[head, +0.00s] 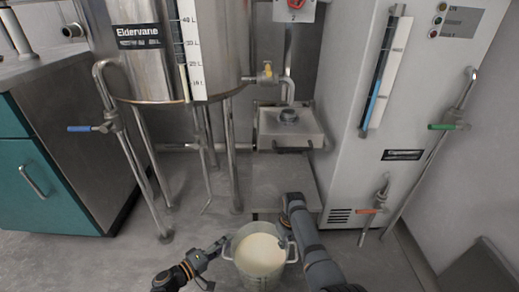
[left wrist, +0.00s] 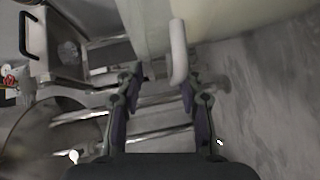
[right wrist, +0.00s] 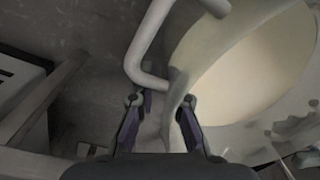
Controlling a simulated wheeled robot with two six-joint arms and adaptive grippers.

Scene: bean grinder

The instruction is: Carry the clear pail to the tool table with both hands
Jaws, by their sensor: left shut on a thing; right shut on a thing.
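The clear pail (head: 258,279) is at the bottom middle of the head view, upright and filled with a cream-coloured material (head: 259,248). It has a handle on each side. My left gripper (head: 222,244) is at its left side, shut on the left handle, whose pale bar (left wrist: 178,50) shows between the fingers in the left wrist view. My right gripper (head: 287,241) is at its right side, shut on the right handle (right wrist: 150,45). The pail wall shows beside the fingers in the right wrist view. Whether the pail's base touches the floor is hidden. I cannot identify the tool table.
A steel tank (head: 165,60) on legs stands behind to the left. A tall grey cabinet (head: 370,120) with pipes and valves stands to the right. A low platform (head: 272,185) lies just beyond the pail. A teal-fronted counter (head: 55,190) is at left. Grey floor (head: 110,265) is clear at lower left.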

